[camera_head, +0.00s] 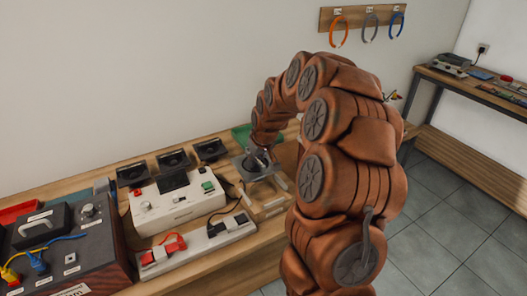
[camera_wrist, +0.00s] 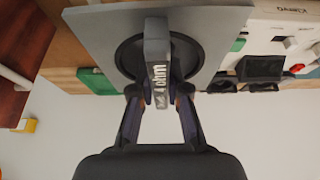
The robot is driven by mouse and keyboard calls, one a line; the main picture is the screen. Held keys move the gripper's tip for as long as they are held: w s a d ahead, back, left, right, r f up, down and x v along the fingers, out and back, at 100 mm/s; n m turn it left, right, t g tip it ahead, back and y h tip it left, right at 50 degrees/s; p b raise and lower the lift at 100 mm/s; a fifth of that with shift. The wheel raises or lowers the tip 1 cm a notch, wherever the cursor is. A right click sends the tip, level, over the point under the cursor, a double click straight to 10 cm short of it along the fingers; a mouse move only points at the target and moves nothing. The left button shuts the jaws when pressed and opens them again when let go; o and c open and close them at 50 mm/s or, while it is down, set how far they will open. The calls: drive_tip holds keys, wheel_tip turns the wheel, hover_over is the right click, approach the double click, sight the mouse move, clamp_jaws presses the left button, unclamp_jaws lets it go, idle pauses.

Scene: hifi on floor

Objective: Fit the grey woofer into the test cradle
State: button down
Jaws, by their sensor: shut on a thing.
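The grey woofer (camera_head: 266,175) is a flat grey square plate with a dark round cone and a grey bar across it. In the wrist view its plate (camera_wrist: 95,22) fills the upper middle, and the bar carries the print "4 ohm". My gripper (camera_head: 258,158) is shut on the bar; in the wrist view its fingers (camera_wrist: 160,97) close on both sides of it. The woofer is at the right of the white tester (camera_head: 178,207); a gap below it cannot be judged. The test cradle is not clearly identifiable; a dark block (camera_head: 174,181) stands at the tester's back.
Several black speaker units, one of them here (camera_head: 210,150), line the bench's back. A power strip (camera_head: 198,246) with red and black plugs lies in front. A dark console (camera_head: 68,250) with cables is at left. A green thing (camera_head: 241,134) lies behind the woofer.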

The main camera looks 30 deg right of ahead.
drive_tip(key=d, duration=0.2)
drive_tip(key=shift+s+d+r, duration=0.1)
drive_tip(key=shift+s+d, duration=0.25)
drive_tip(key=shift+f, duration=1.5)
drive_tip(key=shift+s+b, duration=0.15)
drive_tip(key=shift+b, duration=0.2)
wheel_tip(320, 180, down, 10)
drive_tip(key=b, duration=0.6)
drive_tip(key=shift+r, duration=0.2)
idle(3.0)
drive_tip(key=c, duration=1.1)
unclamp_jaws()
drive_tip(key=shift+a, duration=0.1)
